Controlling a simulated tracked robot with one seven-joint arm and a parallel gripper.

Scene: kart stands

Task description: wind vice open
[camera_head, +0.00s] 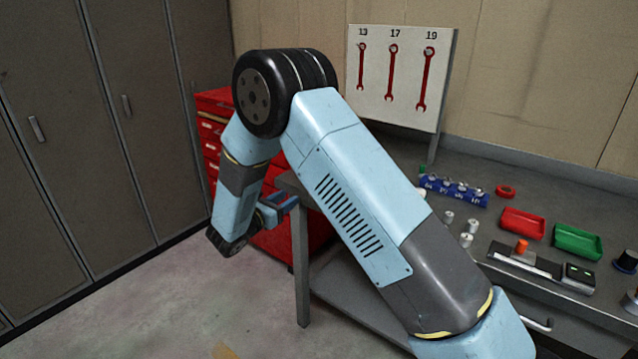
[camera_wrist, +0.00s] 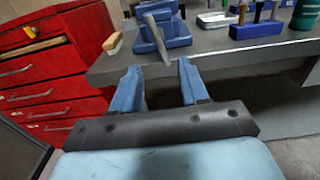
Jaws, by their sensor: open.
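The blue vice (camera_wrist: 172,36) sits at the edge of the grey workbench (camera_wrist: 225,60) in the upper middle of the wrist view. Its grey handle bar (camera_wrist: 157,36) slants down over the bench edge. My gripper (camera_wrist: 159,64) is open, with its two blue fingers pointing at the vice. The bar's lower end appears between the fingertips in the picture; I see no contact, and the depth gap is unclear. In the head view, my gripper (camera_head: 279,204) is low beside the bench corner, and my arm hides the vice.
A red drawer cabinet (camera_wrist: 50,70) stands left of the bench, with a wooden-handled brush (camera_wrist: 112,42) nearby. A blue holder (camera_wrist: 256,30) stands right of the vice. Red (camera_head: 522,224) and green trays (camera_head: 577,242) lie farther right. The floor (camera_head: 150,310) in front is clear.

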